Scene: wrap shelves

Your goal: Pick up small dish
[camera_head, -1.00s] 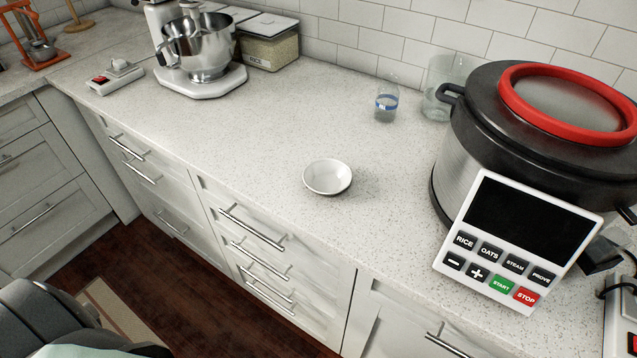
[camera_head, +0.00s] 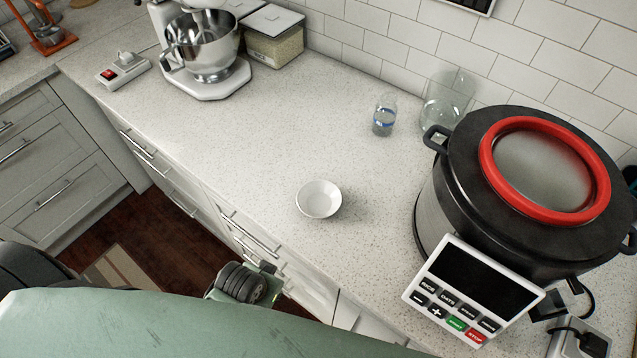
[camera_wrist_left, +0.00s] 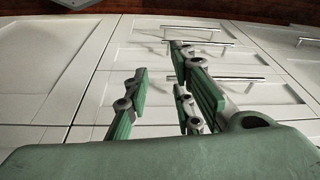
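The small dish (camera_head: 319,199) is a white, round, shallow bowl. It stands upright and empty near the front edge of the counter in the head view. In the left wrist view my left gripper (camera_wrist_left: 160,95) is open and empty, with its green fingers apart in front of white drawer fronts. The dish is not visible in that view. In the head view a green arm part of mine crosses the bottom, with a dark joint below the counter edge; the gripper fingers do not show there. My right gripper is in neither view.
A large cooker (camera_head: 445,200) with a red-ringed lid stands right of the dish. A glass with a blue band (camera_head: 384,115) and a clear pitcher (camera_head: 446,100) stand behind. A stand mixer (camera_head: 205,75) and a rice container (camera_head: 272,45) are at back left. The counter around the dish is clear.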

